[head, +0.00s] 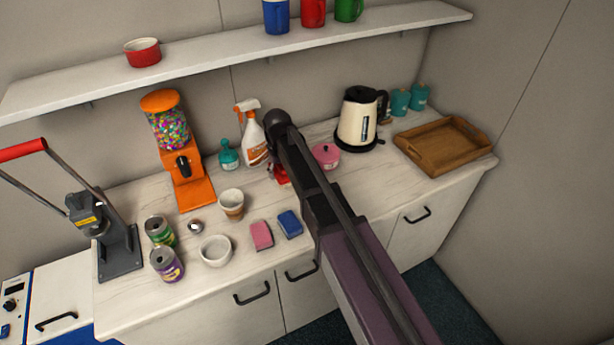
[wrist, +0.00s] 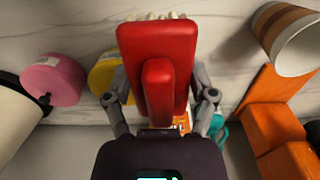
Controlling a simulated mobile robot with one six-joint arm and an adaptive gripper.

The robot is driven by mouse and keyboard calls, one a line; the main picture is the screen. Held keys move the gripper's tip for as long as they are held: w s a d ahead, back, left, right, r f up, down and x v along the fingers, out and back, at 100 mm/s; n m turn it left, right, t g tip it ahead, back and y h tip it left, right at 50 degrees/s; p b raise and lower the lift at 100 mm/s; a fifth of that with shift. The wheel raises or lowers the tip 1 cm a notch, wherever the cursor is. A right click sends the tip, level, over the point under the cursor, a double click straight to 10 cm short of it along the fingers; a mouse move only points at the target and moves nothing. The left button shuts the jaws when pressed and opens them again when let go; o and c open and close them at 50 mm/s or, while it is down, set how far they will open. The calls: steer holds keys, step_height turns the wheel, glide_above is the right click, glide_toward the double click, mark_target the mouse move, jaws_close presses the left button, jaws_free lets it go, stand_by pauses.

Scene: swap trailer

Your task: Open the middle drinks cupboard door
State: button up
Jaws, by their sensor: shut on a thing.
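The drinks cupboard is a pale unit under a marble-look worktop (head: 130,312). Its middle door (head: 298,298) looks shut, with a dark bar handle (head: 301,271) partly behind my arm. My gripper (wrist: 160,97) is shut on a red brush-like thing (wrist: 158,45), with a finger on each side and pale bristles at its far end. In the head view the red thing (head: 280,174) shows just left of my arm, over the worktop's back part. My gripper is mostly hidden there by my arm, and is well away from the door handle.
A spray bottle (head: 252,140), pink pot (head: 326,156), kettle (head: 358,120) and orange dispenser (head: 188,190) stand near. A shelf (head: 220,54) runs above.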

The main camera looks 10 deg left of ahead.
steer(key=shift+f, duration=0.1)
steer(key=b, duration=0.6)
glide_above(284, 199)
step_height(284, 199, down, 6)
steer(key=shift+f, duration=0.1)
steer(key=shift+f+b, duration=1.85)
steer(key=shift+b, duration=0.2)
steer(key=shift+f, duration=0.2)
steer(key=o, duration=1)
steer(key=shift+r, duration=0.1)
steer(key=shift+r, duration=0.1)
step_height(284, 199, up, 12)
steer(key=p, duration=1.2)
